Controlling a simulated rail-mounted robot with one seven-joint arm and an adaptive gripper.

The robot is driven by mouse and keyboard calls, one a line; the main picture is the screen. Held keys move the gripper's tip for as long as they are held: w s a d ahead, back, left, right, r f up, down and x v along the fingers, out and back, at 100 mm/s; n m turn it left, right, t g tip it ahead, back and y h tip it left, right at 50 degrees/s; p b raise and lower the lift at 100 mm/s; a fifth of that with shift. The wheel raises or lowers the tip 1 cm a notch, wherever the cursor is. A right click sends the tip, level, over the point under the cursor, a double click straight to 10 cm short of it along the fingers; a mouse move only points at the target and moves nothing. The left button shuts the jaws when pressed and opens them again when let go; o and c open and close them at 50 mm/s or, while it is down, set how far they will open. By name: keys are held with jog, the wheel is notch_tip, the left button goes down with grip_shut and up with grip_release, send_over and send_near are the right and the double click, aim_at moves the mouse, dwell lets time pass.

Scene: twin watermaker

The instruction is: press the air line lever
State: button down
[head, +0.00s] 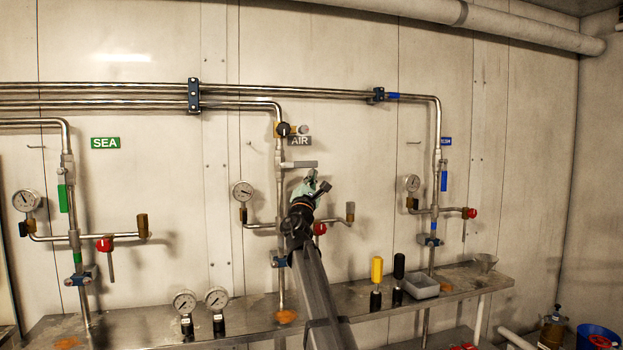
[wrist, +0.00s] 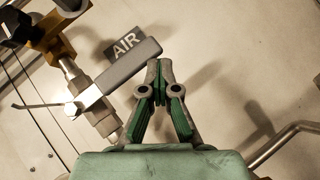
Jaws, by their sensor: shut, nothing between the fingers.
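The air line lever (head: 304,164) is a grey handle on the middle vertical pipe, below the grey AIR label (head: 301,141). It sticks out to the right, roughly level, in the head view. In the wrist view the lever (wrist: 118,77) slants from its pivot up to its free end at the fingertips. My gripper (head: 312,176), green and dark grey, is just below the lever's free end in the head view. In the wrist view my gripper (wrist: 159,64) is shut and empty, its tips beside that end. I cannot tell whether they touch.
A pressure gauge (head: 243,191) and a red valve knob (head: 320,228) flank the middle pipe. The SEA pipe (head: 71,215) stands left and a blue-handled pipe (head: 437,185) right. A bench (head: 180,318) below carries gauges, yellow and black tools, and a grey tray.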

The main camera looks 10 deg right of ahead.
jog(key=s+f+b, duration=0.4)
jog(key=s+f, duration=0.3)
jog(key=f, duration=0.4)
jog(key=shift+d, duration=0.2)
jog(key=shift+s, duration=0.1)
